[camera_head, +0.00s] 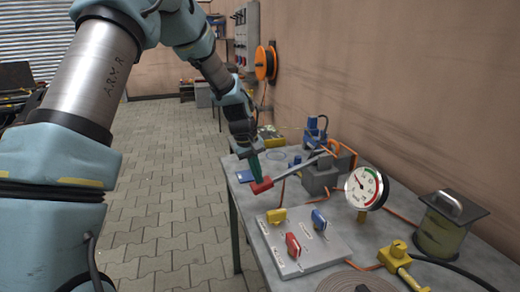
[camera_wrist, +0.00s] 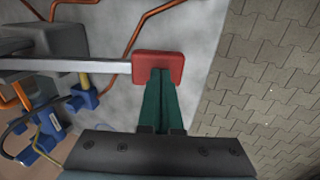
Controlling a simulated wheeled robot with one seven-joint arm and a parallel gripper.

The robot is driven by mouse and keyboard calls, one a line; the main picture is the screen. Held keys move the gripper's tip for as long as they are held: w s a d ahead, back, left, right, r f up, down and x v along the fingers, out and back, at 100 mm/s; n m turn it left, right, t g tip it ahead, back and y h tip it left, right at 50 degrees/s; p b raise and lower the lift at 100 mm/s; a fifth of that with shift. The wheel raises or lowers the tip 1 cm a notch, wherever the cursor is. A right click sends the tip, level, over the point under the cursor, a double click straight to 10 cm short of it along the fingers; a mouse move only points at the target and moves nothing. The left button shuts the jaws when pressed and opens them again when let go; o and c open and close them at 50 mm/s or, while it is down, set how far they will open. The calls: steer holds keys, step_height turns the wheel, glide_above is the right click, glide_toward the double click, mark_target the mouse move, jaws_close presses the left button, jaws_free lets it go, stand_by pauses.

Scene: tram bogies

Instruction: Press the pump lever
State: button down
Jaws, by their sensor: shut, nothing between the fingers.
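The pump lever (camera_head: 292,170) is a grey bar that ends in a red block-shaped grip (camera_head: 261,185), near the left edge of the table. Its other end runs to a grey pump body (camera_head: 320,178). In the wrist view the lever bar (camera_wrist: 70,65) comes in from the left to the red grip (camera_wrist: 158,68). My gripper (camera_head: 256,170) has green fingers, shut with nothing between them. In the wrist view its fingertips (camera_wrist: 160,80) meet the edge of the red grip; whether they press on it or only overlap it I cannot tell.
A round gauge (camera_head: 366,188) stands beside the pump. A panel (camera_head: 300,243) with red, yellow and blue handles lies in front. A yellow-green canister (camera_head: 448,222) and a yellow fitting (camera_head: 396,254) are at the right. Paved floor (camera_head: 170,200) is clear left of the table.

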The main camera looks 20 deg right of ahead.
steer(key=p+v, duration=0.4)
steer(key=v, duration=0.1)
steer(key=shift+a+f, duration=0.1)
steer(key=b+v, duration=0.2)
steer(key=v, duration=0.7)
steer(key=shift+w+a+b, duration=0.2)
steer(key=shift+a+b, duration=0.15)
steer(key=shift+a, duration=0.05)
